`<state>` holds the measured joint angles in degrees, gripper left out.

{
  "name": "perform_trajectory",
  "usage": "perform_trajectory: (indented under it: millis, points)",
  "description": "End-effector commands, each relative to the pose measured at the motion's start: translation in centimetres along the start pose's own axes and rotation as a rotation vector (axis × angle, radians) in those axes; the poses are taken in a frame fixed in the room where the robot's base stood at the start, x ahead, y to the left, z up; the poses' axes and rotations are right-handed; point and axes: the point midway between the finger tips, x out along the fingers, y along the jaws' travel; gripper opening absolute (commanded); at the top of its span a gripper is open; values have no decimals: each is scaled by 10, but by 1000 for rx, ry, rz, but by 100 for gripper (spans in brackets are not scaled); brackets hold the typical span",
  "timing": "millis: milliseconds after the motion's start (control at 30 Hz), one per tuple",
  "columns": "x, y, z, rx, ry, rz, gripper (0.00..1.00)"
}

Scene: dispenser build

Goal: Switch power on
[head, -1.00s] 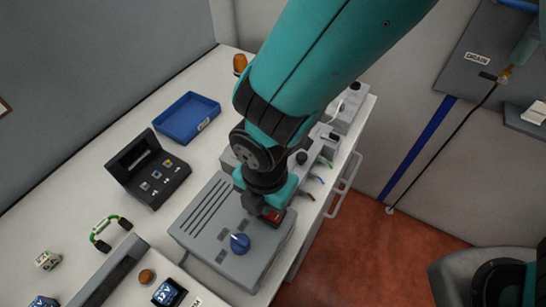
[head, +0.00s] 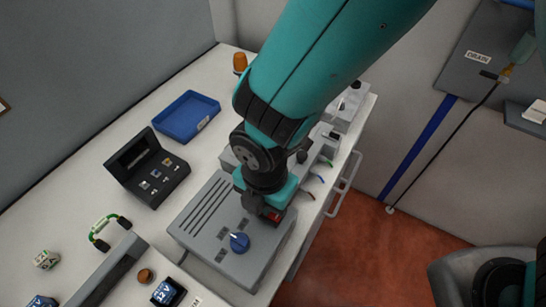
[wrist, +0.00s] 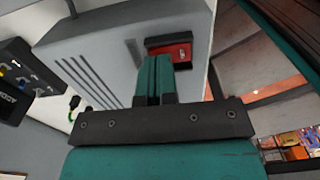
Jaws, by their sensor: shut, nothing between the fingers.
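A grey power box (head: 212,222) with vent slots and a blue knob (head: 239,242) sits on the white bench. A red rocker switch (head: 273,215) is on the box, just by my gripper (head: 264,208). In the wrist view the red switch (wrist: 170,46) sits in a dark frame on the grey box (wrist: 100,60), right beyond the tips of my gripper (wrist: 153,62). My gripper is shut and empty, its fingers together. The tips are at or very close to the switch's lower left part; I cannot tell whether they touch. The blue knob is not seen in the wrist view.
A black panel box (head: 148,168) with small switches and a blue tray (head: 186,117) stand left and behind. A green-black cable loop (head: 108,232) lies on the bench. Coloured wires and a rail handle (head: 345,185) are at the right edge.

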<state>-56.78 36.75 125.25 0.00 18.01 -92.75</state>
Motion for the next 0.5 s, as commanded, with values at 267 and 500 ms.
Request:
perform_trajectory:
  millis: [267, 500]
  points:
    - [-28, 0, 0, 0, 0, 0, 0]
    - [-48, 0, 0, 0, 0, 0, 0]
